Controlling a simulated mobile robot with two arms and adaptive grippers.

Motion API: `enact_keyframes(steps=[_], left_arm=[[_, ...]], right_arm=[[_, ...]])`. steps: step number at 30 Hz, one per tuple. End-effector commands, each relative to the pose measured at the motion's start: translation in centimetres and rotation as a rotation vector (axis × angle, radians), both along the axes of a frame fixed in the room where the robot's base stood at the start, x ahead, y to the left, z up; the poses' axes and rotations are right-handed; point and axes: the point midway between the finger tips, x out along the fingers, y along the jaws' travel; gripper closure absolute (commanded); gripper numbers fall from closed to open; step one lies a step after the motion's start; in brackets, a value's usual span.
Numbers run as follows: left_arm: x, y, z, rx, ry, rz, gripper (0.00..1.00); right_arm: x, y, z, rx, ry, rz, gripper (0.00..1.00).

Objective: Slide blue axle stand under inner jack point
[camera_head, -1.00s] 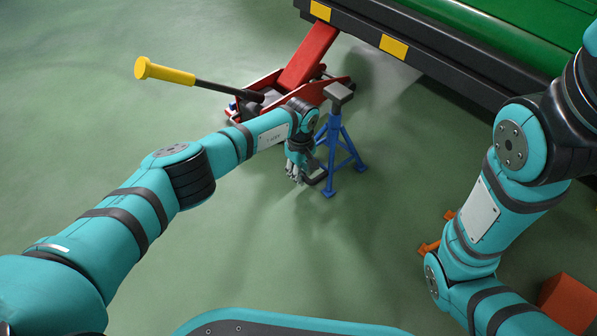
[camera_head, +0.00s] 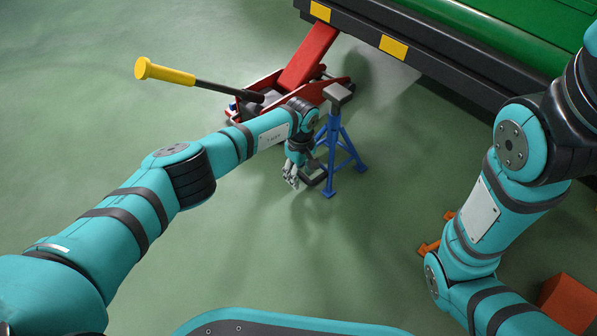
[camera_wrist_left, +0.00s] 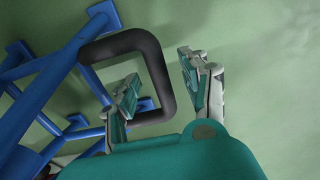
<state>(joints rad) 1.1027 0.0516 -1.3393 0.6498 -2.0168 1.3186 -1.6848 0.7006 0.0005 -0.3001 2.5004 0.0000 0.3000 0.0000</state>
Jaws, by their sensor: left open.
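The blue axle stand (camera_head: 333,140) stands upright on the floor with a dark top pad (camera_head: 338,93), in front of the green vehicle's edge. Its black loop handle (camera_wrist_left: 163,75) is low on the side facing my left gripper (camera_head: 291,178). In the left wrist view my left gripper (camera_wrist_left: 160,75) is open. One finger shows within the loop's outline and the other outside it, with one side of the loop between them. I cannot tell whether they touch it. Yellow patches (camera_head: 393,47) (camera_head: 320,11) mark the vehicle's dark side beam. My right gripper is out of view.
A red floor jack (camera_head: 308,58) with a yellow-ended handle (camera_head: 165,72) reaches under the vehicle, close behind the stand. Orange parts (camera_head: 430,247) show beside my right arm, and an orange block (camera_head: 568,303) lies at lower right. The green floor in front is clear.

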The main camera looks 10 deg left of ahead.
Motion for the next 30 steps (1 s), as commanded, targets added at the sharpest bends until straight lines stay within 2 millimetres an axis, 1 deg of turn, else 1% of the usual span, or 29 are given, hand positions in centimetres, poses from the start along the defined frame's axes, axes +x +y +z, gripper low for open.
enact_keyframes(steps=[5,30], left_arm=[[0.0,0.0,0.5,0.0,0.0,0.0,0.54],[0.0,0.0,6.0,0.001,0.0,0.0,0.54]], right_arm=[[0.0,0.0,0.5,0.0,0.0,0.0,0.35],[0.0,0.0,4.7,0.0,0.0,0.0,0.35]])
